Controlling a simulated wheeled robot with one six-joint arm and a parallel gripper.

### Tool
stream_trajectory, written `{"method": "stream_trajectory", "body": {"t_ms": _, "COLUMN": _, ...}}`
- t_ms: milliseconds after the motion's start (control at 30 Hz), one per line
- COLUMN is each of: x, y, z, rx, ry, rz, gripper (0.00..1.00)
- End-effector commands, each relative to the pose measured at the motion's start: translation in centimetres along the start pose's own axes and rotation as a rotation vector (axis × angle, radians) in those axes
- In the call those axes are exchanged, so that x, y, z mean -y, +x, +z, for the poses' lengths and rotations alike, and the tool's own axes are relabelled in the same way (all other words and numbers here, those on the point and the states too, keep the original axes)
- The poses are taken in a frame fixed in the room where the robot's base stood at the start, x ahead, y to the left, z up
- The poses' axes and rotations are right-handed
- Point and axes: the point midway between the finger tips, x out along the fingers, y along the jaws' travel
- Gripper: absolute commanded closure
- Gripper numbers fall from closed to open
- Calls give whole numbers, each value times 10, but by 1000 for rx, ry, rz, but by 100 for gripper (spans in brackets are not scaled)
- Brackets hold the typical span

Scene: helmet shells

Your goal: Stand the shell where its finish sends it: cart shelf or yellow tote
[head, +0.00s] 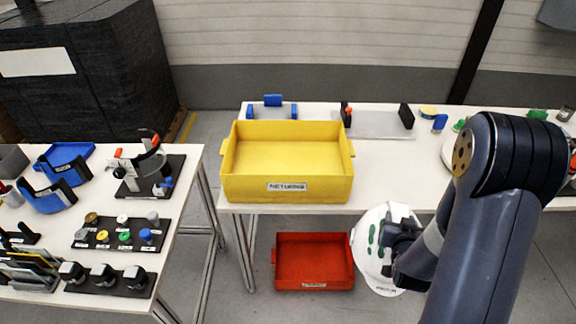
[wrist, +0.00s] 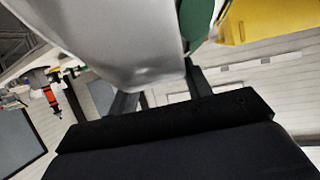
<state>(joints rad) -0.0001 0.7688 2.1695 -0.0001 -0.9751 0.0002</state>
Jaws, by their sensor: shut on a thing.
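The white helmet shell (head: 368,262) with dark green patches hangs in front of the right-hand table, right of the red bin. My gripper (head: 390,238) is shut on its right side; the fingertips are partly hidden. In the wrist view the shell (wrist: 125,40) fills the upper middle, with a green patch (wrist: 196,18) at its edge. A small label is on its lower rim, too small to read. The yellow tote (head: 235,188), marked RETURNS, stands empty on the table, up and left of the shell. I cannot tell which surface is the cart shelf.
A red bin (head: 314,283) sits low beneath the table edge. A grey plate with black uprights (head: 406,116) and blue blocks (head: 272,100) stand behind and beside the tote. The left table (head: 190,165) holds fixtures, knobs and blue parts. Floor shows between the tables.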

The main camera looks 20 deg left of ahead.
Motion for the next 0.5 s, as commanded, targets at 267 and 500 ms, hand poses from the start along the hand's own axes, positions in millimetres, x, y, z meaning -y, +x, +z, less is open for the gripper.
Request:
{"method": "stream_trajectory", "body": {"t_ms": 267, "x": 6, "y": -6, "z": -13, "rx": -3, "ry": -7, "rz": -18, "gripper": 100}}
{"method": "stream_trajectory", "body": {"t_ms": 500, "x": 26, "y": -14, "z": -24, "rx": -4, "ry": -31, "rz": -75, "gripper": 100}}
